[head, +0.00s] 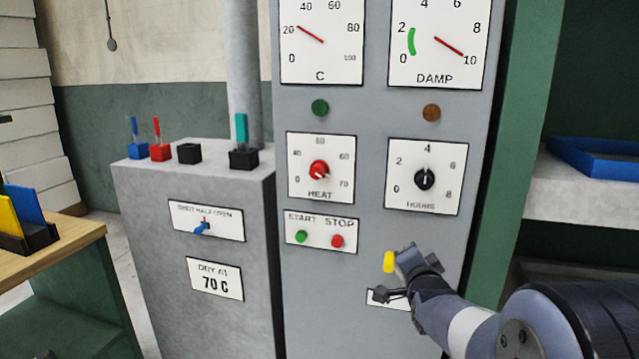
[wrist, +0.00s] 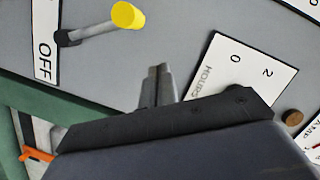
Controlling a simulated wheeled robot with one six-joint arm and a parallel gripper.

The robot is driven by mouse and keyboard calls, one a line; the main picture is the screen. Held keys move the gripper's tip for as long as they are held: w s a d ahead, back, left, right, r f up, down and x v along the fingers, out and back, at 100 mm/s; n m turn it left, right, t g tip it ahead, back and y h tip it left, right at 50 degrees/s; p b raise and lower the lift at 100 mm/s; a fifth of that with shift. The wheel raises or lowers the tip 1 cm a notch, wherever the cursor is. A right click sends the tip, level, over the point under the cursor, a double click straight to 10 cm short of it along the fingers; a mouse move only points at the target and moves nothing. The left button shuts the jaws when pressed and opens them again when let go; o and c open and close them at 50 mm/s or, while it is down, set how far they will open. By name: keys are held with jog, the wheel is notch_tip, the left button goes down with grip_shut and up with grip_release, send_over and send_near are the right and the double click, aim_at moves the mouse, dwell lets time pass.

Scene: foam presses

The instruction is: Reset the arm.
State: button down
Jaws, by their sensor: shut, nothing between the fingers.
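My gripper (head: 406,254) is at the lower right of the grey control cabinet in the head view. In the wrist view its two fingers (wrist: 158,70) are together with nothing between them. A lever with a yellow knob (head: 389,262) sits just left of the gripper in the head view. In the wrist view the yellow knob (wrist: 129,15) is on a grey rod beside an OFF label (wrist: 46,40), apart from the fingertips. A white label plate (head: 388,299) behind the gripper is mostly hidden.
The grey cabinet (head: 375,120) carries dials, a red HEAT knob (head: 319,170), a black HOURS knob (head: 425,179), and START and STOP buttons. A lower grey box (head: 150,225) stands left. A blue tray (head: 598,158) is on a shelf at right. A wooden bench (head: 70,240) is far left.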

jog(key=s+a+r, duration=0.1)
jog(key=s, duration=0.6)
jog(key=w+f, duration=0.3)
jog(key=w, duration=0.7)
jog(key=s+d+f+m+t+p, duration=0.1)
jog(key=s+d+f+m+p, duration=0.1)
jog(key=d, duration=0.5)
jog(key=s+d+f+m+t+p, duration=0.1)
jog(key=s+d+f+m+p, duration=0.2)
jog(key=d+m, duration=0.3)
jog(key=shift+s+d+f+m+y+p, duration=0.2)
jog(key=shift+d+m+y+p, duration=0.15)
jog(key=shift+d+p, duration=0.65)
jog(key=shift+d, duration=0.15)
